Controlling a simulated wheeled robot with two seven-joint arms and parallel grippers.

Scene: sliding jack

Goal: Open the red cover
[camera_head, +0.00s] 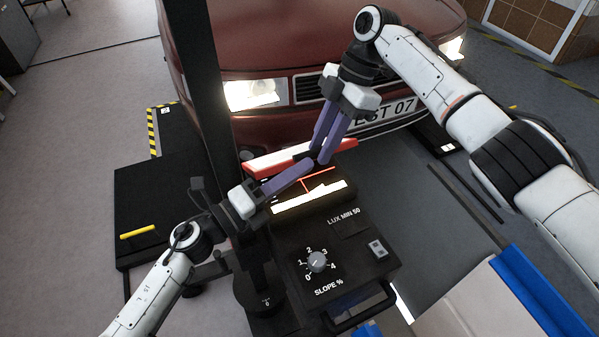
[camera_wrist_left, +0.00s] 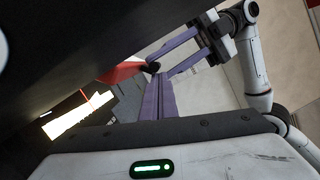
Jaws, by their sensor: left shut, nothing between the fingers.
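The red cover (camera_head: 275,160) is at the far edge of the black box (camera_head: 345,245), partly hidden behind the grippers; its exact angle is hard to tell. The box's bright window and red lines show uncovered in front of it. The cover also shows as a red flap in the left wrist view (camera_wrist_left: 122,72). My left gripper (camera_head: 309,162) is shut and empty, its purple fingertips over the box just in front of the cover. My right gripper (camera_head: 320,155) comes from above; its purple fingers are apart, with tips close to the left fingertips and cover. Contact is unclear.
A black post (camera_head: 200,90) rises left of the box. A dark red car (camera_head: 310,35) stands behind it. The box's face has a slope dial (camera_head: 317,262) and a switch (camera_head: 377,248). A blue-edged white surface (camera_head: 480,300) is at front right.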

